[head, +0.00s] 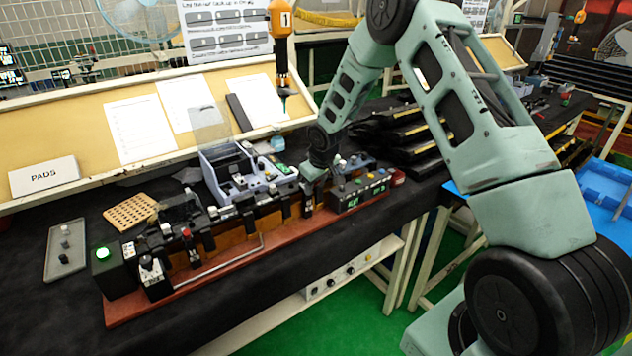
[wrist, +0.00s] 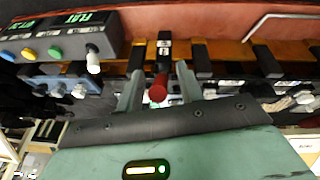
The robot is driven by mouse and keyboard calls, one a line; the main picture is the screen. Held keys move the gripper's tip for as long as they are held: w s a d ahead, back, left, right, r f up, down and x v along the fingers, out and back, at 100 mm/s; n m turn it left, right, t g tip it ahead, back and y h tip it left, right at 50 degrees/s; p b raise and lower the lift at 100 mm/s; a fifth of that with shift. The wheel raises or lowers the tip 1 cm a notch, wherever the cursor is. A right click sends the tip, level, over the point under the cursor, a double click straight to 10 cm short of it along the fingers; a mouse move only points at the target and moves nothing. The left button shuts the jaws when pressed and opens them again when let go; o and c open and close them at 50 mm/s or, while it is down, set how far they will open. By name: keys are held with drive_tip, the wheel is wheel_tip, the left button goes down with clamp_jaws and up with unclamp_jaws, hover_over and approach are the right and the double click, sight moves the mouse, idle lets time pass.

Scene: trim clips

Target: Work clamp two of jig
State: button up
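The jig is a long reddish-brown base (head: 225,265) carrying a wooden strip and a row of black clamps, on the black-covered bench. My gripper (head: 312,180) is at the jig's right end, beside the control box. In the wrist view my gripper (wrist: 157,80) is open, with a finger on either side of a red-tipped clamp lever (wrist: 158,88). I see no clear contact between fingers and lever. Behind that lever stands a black clamp with a label (wrist: 164,48), too small to read. Another red-topped clamp (head: 187,234) stands towards the jig's left. Which clamp is number two cannot be read.
A control box (head: 358,190) with coloured buttons and a green display sits close to my gripper; it also shows in the wrist view (wrist: 60,35). A grey-blue fixture (head: 245,170) stands behind the jig. A metal rod (head: 220,264) runs along its front.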

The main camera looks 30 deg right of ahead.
drive_tip(key=b+v, duration=0.4)
drive_tip(key=v, duration=1.3)
drive_tip(key=shift+r, duration=0.2)
drive_tip(key=shift+s, duration=0.1)
drive_tip(key=s+a+f+n+g+y+b, duration=0.1)
drive_tip(key=s+a+f+n+b, duration=0.1)
drive_tip(key=s+a, duration=0.7)
drive_tip(key=s+a+f+n+g+b, duration=0.15)
drive_tip(key=s+a, duration=0.45)
drive_tip(key=a, duration=0.7)
drive_tip(key=s+a+f+n+b, duration=0.1)
drive_tip(key=s+a+f, duration=0.1)
drive_tip(key=s, duration=0.8)
drive_tip(key=s+a+f+n+g+b, duration=0.1)
drive_tip(key=s+a+f, duration=0.1)
drive_tip(key=s, duration=0.8)
drive_tip(key=shift+a+f, duration=0.3)
drive_tip(key=shift+a, duration=0.6)
drive_tip(key=shift+g, duration=0.25)
